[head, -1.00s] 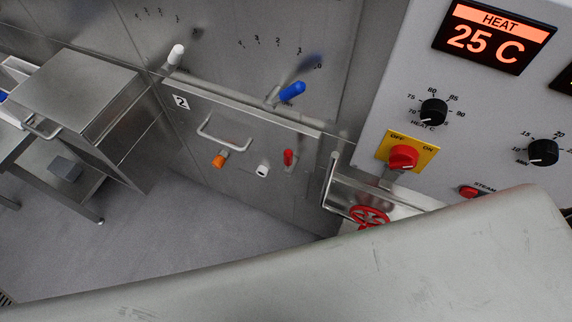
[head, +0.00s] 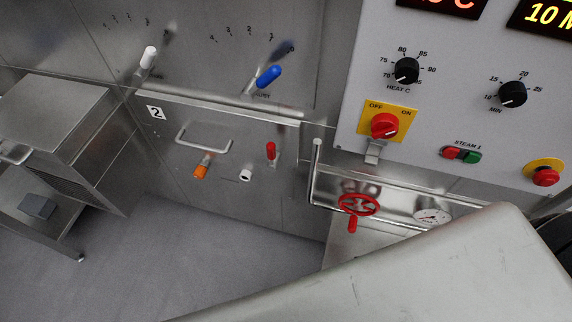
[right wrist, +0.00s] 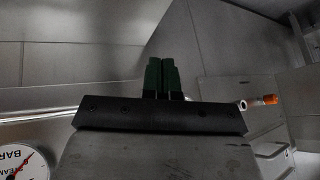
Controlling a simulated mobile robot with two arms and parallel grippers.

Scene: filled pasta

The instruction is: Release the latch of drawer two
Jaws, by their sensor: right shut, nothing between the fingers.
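Drawer two (head: 270,205) is a steel front marked with a "2" label (head: 156,112) in the head view. It bears a bar handle (head: 203,145), an orange-tipped knob (head: 200,171), a white round knob (head: 246,175) and a small red lever (head: 271,150) pointing up. I cannot tell which of these is the latch. My right gripper (right wrist: 162,76) has dark green fingers, shut together and empty. In the right wrist view the orange knob (right wrist: 265,100), white knob (right wrist: 242,105) and handle (right wrist: 272,151) show to its right, apart from the fingers. My left gripper is not in view.
Above the drawer are a white lever (head: 149,57) and a blue lever (head: 268,76). A control panel (head: 450,105) with knobs is at right, above a red handwheel (head: 358,205) and a gauge (head: 432,216). A steel cabinet (head: 60,125) stands left. The floor (head: 140,260) before the drawer looks clear.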

